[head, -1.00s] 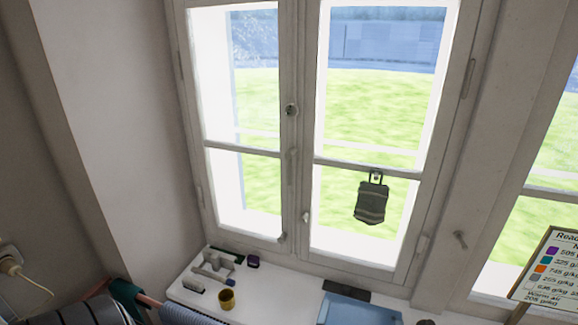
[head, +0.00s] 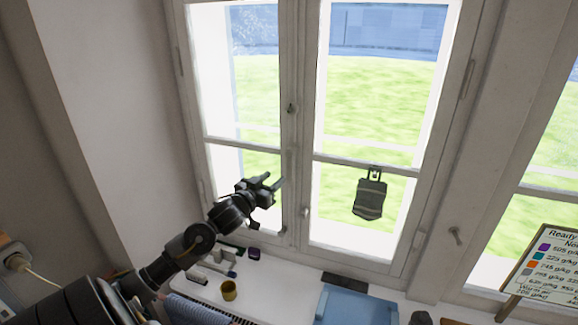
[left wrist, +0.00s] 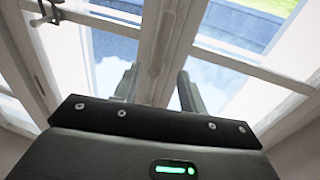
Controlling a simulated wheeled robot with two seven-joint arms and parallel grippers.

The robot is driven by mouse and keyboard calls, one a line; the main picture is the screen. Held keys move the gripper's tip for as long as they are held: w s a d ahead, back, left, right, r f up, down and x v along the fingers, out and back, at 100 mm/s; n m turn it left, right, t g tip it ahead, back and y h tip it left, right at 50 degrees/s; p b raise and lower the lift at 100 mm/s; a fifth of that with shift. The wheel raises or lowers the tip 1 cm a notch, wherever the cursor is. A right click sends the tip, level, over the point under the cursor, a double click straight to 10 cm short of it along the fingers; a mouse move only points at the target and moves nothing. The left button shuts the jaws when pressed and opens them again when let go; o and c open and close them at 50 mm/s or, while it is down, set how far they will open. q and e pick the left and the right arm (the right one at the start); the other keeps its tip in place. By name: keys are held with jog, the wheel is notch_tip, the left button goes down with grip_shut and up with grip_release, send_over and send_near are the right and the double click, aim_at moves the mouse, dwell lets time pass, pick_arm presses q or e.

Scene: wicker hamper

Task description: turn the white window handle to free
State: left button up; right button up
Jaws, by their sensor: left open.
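The double window's centre post (head: 297,60) carries a slim, pale upright piece (head: 289,162) that looks like the white handle; its exact turn is hard to make out. A small round fitting (head: 291,108) sits above it, and a small knob (head: 305,212) lower on the right sash. My left gripper (head: 274,183) is open and empty, just left of and below the pale piece, apart from it as far as I can tell. In the left wrist view its two fingers (left wrist: 158,88) stand apart before pale window framing. My right gripper is out of view.
A dark pouch (head: 369,196) hangs on the right sash. A sign board (head: 545,265) stands at right. A wall (head: 110,120) closes the left.

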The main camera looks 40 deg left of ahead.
aim_at(287, 167)
pick_arm(q)
jog(key=w+p, duration=0.1)
jog(key=w, duration=0.2)
jog(key=w+a+p, duration=0.1)
jog(key=w, duration=0.2)
jog(key=w+p, duration=0.1)
jog(key=w, duration=0.2)
jog(key=shift+w+a, duration=0.15)
jog(key=shift+a, duration=0.05)
jog(key=shift+w, duration=0.55)
jog(key=shift+c, duration=0.4)
jog(key=c, duration=0.7)
grip_shut()
